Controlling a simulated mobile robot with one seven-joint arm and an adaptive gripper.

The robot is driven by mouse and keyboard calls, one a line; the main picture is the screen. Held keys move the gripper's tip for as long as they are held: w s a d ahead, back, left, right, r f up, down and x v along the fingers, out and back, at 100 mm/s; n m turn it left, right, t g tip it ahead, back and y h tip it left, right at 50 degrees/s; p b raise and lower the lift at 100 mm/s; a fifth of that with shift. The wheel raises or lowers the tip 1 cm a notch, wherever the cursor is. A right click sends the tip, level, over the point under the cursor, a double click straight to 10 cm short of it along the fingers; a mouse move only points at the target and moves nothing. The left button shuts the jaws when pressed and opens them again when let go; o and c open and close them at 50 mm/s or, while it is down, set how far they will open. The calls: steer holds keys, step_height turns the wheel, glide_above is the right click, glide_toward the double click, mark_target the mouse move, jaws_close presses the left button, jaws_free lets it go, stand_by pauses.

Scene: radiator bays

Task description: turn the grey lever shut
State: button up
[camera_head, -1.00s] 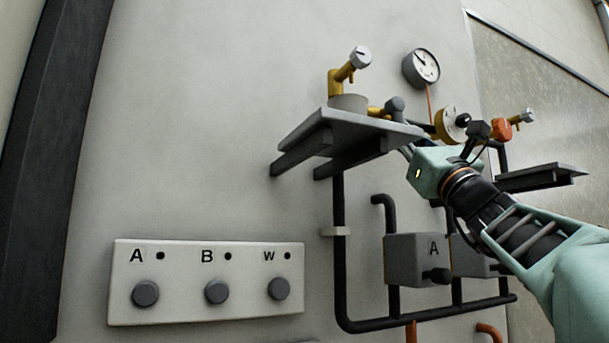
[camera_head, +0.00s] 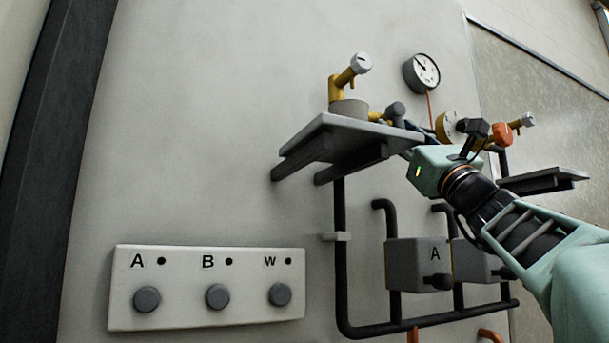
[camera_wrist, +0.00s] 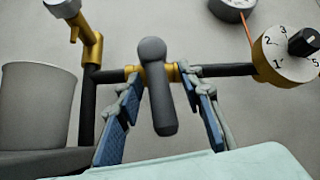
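The grey lever (camera_wrist: 157,90) sits on a brass valve (camera_wrist: 174,72) in a dark horizontal pipe. In the wrist view it has a rounded head at the top and its handle points down toward me. In the head view its grey end (camera_head: 395,111) shows above the shelf's right end. My gripper (camera_wrist: 160,82) is open, with one blue-padded finger on each side of the lever. Gaps show between the pads and the handle. In the head view my gripper's fingers are small and partly hidden by its own body.
A grey cup (camera_wrist: 38,105) stands on the shelf (camera_head: 345,133) under a brass spout (camera_head: 345,78), left of the lever. A numbered dial (camera_wrist: 285,55) with a black knob is on the right, and a round gauge (camera_head: 421,73) is above. A button panel (camera_head: 205,312) is lower left.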

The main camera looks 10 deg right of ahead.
step_height(320, 180, up, 9)
steer(key=shift+f, duration=0.1)
stand_by(0.4)
stand_by(0.6)
